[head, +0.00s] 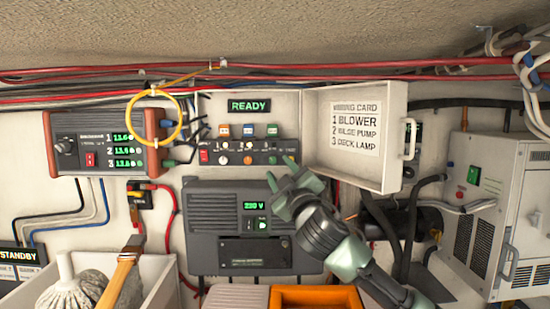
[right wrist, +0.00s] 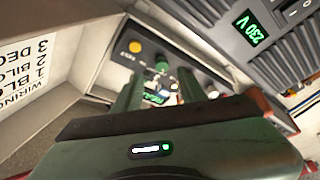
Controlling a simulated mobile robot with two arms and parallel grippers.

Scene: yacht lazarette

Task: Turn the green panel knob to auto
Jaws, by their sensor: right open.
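The green knob (head: 273,159) sits towards the right end of the dark control panel (head: 212,145), below the lit READY display (head: 249,106). In the right wrist view the green knob (right wrist: 162,67) shows between and beyond my fingertips; its pointer setting is too small to read. My right gripper (head: 281,178) is open and empty, just below and in front of the panel in the head view. Its two fingers also show in the right wrist view (right wrist: 160,82), apart from each other, with the knob in line with the gap. I cannot tell whether they touch it. My left gripper is not in view.
An open cover door with a wiring card (head: 357,128) stands right of the panel. The grey 230 V unit (head: 215,222) is right below it. A yellow cable loop (head: 154,118) hangs at left. A round yellow part (right wrist: 135,46) is near the knob.

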